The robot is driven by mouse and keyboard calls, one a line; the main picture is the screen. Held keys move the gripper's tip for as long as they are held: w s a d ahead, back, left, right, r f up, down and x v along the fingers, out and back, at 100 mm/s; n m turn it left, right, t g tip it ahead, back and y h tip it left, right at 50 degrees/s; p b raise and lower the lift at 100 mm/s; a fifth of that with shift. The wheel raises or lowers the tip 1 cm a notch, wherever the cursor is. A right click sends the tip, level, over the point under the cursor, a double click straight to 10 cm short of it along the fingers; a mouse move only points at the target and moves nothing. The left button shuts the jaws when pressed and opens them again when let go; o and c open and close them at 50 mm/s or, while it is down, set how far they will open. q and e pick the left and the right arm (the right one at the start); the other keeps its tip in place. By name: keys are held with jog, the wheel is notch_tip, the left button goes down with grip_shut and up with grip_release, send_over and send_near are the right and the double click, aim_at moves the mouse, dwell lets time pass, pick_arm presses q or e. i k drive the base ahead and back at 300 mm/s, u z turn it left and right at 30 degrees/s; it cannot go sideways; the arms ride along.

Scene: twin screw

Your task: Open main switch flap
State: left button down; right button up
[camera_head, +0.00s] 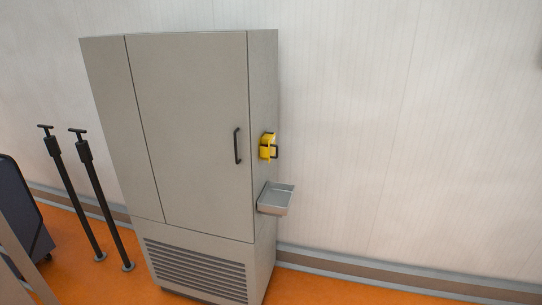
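A tall grey cabinet (195,120) stands against the white wall. On its right side, at about door-handle height, is a small yellow part (267,141) with a dark handle-like piece (275,152), which appears to be the main switch with its flap. It is too small to tell whether the flap is open or closed. Neither of my grippers shows in the head view.
The cabinet's front door has a black handle (237,146). A grey metal tray (276,204) juts out from its side below the yellow part. Two black T-topped posts (95,190) stand at left. Orange floor (310,290) shows at right.

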aim_at(266, 154)
jog(key=u, duration=0.75)
jog(key=i, duration=1.3)
jog(key=z, duration=0.2)
